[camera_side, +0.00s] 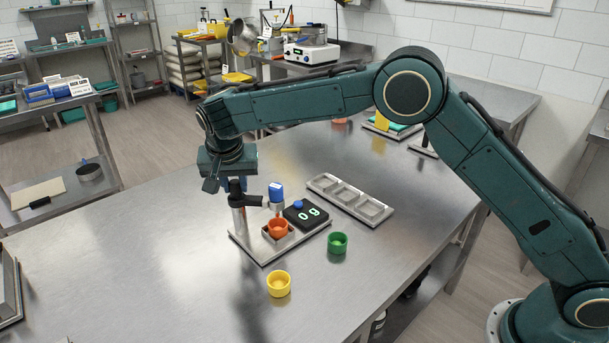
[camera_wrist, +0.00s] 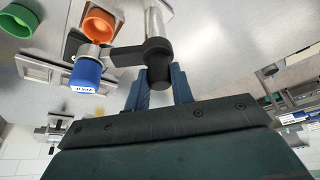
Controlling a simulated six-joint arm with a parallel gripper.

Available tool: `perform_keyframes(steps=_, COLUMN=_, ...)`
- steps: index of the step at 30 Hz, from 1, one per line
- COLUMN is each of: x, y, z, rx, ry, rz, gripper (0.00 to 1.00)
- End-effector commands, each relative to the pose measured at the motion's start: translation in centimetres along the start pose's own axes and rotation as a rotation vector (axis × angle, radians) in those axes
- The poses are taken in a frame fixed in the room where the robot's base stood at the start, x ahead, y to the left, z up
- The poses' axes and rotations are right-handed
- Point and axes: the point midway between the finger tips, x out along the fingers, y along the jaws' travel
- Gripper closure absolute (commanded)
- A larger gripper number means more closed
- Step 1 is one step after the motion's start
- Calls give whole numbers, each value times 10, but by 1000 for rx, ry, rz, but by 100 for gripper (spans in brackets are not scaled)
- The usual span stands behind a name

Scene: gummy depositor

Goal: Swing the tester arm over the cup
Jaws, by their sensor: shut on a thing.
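The tester arm (camera_side: 249,201) is a black bar on a silver post (camera_side: 239,220), with a blue-capped head (camera_side: 277,191) at its end. An orange cup (camera_side: 278,229) sits in a square holder on the metal base plate. In the side view the head is behind the cup, apart from it. In the wrist view the blue head (camera_wrist: 86,74) and orange cup (camera_wrist: 98,26) also appear separate. My gripper (camera_side: 231,184) is shut on the upright black knob (camera_wrist: 158,66) above the post. The blue fingers (camera_wrist: 159,88) are partly hidden by the knob.
A black box (camera_side: 305,214) with a lit green display stands beside the holder. A green cup (camera_side: 337,243) and a yellow cup (camera_side: 279,284) stand on the table in front. An empty tray (camera_side: 350,199) with several compartments lies to the right.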

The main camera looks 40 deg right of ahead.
Motion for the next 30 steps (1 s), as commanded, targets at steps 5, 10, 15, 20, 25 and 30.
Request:
perform_keyframes(steps=5, x=-1, y=0, z=-1, rx=34, ry=2, rz=12, gripper=99)
perform_keyframes(steps=10, x=-1, y=0, z=-1, rx=39, ry=2, rz=14, gripper=99)
perform_keyframes(steps=15, x=-1, y=0, z=-1, rx=38, ry=2, rz=14, gripper=99)
perform_keyframes(steps=20, x=0, y=0, z=-1, rx=37, ry=1, rz=14, gripper=55)
perform_keyframes(steps=25, x=0, y=0, z=-1, rx=36, ry=1, rz=14, gripper=55)
perform_keyframes(steps=30, x=-1, y=0, z=0, rx=35, ry=0, rz=14, gripper=55)
